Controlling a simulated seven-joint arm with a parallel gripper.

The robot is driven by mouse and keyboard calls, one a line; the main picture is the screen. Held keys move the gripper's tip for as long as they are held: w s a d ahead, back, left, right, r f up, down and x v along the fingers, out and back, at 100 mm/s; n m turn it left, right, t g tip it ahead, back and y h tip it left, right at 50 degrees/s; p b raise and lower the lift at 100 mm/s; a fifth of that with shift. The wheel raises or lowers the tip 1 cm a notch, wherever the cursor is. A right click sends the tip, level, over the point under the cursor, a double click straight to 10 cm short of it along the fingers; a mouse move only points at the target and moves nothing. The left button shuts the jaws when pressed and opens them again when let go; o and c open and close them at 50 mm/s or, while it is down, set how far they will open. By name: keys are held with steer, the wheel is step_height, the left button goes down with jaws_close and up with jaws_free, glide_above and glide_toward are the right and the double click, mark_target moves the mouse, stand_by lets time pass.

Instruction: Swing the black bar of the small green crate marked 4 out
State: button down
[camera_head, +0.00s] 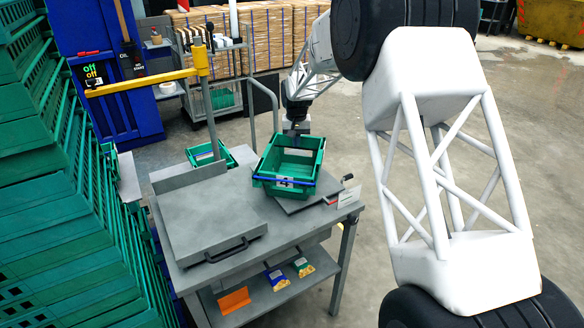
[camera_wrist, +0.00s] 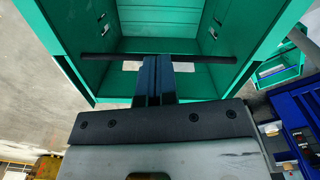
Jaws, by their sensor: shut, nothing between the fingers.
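The small green crate (camera_head: 263,171) stands on the grey table and looks empty. A white label (camera_head: 285,183) is on its near side; its mark is too small to read. In the wrist view, the crate (camera_wrist: 190,84) fills the upper middle, and a thin black bar (camera_wrist: 100,58) runs across its opening. My gripper (camera_head: 296,131) is at the crate's far side. In the wrist view, my gripper's dark fingers (camera_wrist: 157,62) are together and empty, and cover the middle of the bar. I cannot tell whether they touch it.
A blue bar (camera_head: 284,181) crosses the crate's near side. The grey table (camera_head: 205,215) has a raised plate with a black handle (camera_head: 229,250) at left. Another green crate (camera_head: 205,157) stands behind it. A yellow arm on a post (camera_head: 150,82) rises at far left.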

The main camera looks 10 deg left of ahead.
steer(key=shift+s, duration=0.85)
steer(key=shift+s, duration=0.35)
steer(key=shift+s, duration=0.1)
steer(key=shift+f, duration=0.9)
steer(key=shift+f, duration=0.35)
stand_by(0.4)
steer(key=shift+w+r, duration=0.95)
steer(key=shift+r, duration=0.05)
stand_by(1.7)
